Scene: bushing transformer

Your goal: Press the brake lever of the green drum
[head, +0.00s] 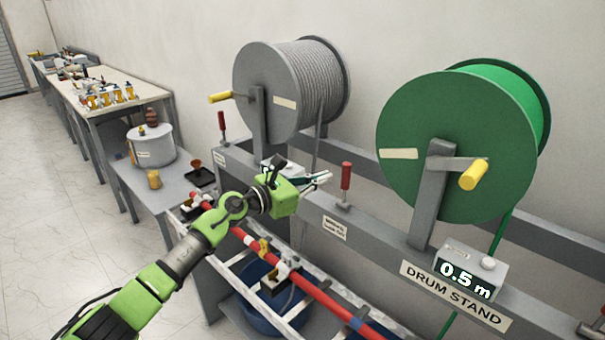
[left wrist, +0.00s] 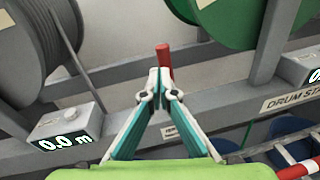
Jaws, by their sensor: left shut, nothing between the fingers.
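The green drum (head: 440,145) stands on the grey drum stand at the right, with a yellow crank handle (head: 474,175) on its side. The brake lever with a red grip (head: 346,177) stands about upright on the stand's front beam, left of the green drum. My left gripper (head: 328,177) is shut and empty, its tips close to the left of the red grip. In the left wrist view the shut fingertips (left wrist: 161,76) overlap the lower part of the red grip (left wrist: 163,54). I cannot tell whether they touch. My right gripper is not in view.
A grey drum (head: 275,95) with its own red-gripped lever (head: 222,121) stands at the left. A counter box (head: 470,270) reads 0.5 m; another (left wrist: 66,130) reads 0.0 m. A ladder and red pole (head: 300,283) lie below my left arm.

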